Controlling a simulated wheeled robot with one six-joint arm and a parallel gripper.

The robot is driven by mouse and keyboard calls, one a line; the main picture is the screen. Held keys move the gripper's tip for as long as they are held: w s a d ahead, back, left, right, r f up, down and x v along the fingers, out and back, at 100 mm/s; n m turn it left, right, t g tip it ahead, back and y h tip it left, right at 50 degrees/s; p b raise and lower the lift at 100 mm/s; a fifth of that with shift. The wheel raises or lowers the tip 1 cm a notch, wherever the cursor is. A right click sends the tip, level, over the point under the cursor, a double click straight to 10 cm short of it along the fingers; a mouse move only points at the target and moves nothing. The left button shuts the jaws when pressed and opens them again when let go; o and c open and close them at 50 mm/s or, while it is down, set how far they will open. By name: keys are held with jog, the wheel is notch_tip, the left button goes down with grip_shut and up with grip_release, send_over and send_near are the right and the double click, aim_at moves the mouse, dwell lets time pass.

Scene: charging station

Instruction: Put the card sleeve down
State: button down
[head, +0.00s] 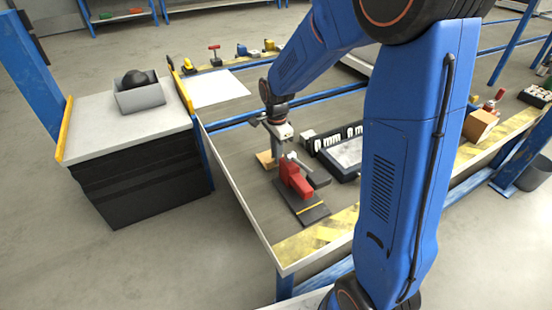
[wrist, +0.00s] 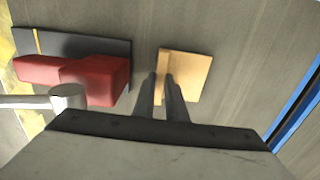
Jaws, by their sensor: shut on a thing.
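The card sleeve, a flat tan piece, shows at the tips of my gripper (wrist: 166,77) in the wrist view, where the card sleeve (wrist: 197,75) reaches out mostly to the right of the fingers. In the head view my gripper (head: 277,152) points down over the grey bench, and the card sleeve (head: 265,159) shows at its left side, low over the bench top. The fingers are close together and shut on the sleeve. I cannot tell whether the sleeve touches the bench.
A red block-like fixture (head: 295,179) on a dark plate (head: 312,212) stands close by, with a pale rod-like part beside it. A black tray (head: 345,154) lies to the right. A white sheet (head: 216,88) lies behind. Bare bench (head: 235,150) is left of my gripper.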

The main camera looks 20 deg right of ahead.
notch_tip(320, 180, up, 16)
notch_tip(320, 180, down, 7)
dwell(0.7)
